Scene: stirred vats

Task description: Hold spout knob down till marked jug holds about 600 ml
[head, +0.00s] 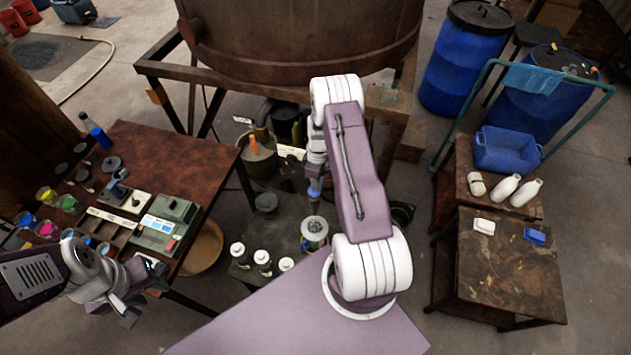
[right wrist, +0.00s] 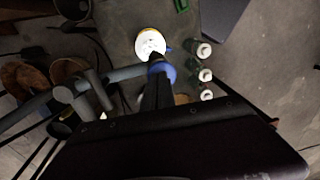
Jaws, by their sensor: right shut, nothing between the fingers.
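My right gripper (right wrist: 157,72) is shut with nothing between its fingers. Its tips are at the blue spout knob (right wrist: 167,70) on the end of a grey pipe (right wrist: 122,74); I cannot tell whether they press it down. The jug (right wrist: 150,40), round with a pale top and blue handle, stands just beyond the knob. In the head view, the jug (head: 314,229) is on the low dark stand, below the blue knob (head: 314,192). Its marks and fill level cannot be read. My left gripper (head: 142,290) is apart from these, at lower left, its fingers spread and empty.
Three white-capped bottles (head: 262,259) stand left of the jug. A large rusty vat (head: 300,40) is behind. A bench (head: 190,155) with paint pots and a green box (head: 168,224) is left. A table (head: 510,265) and blue barrels (head: 462,60) are right.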

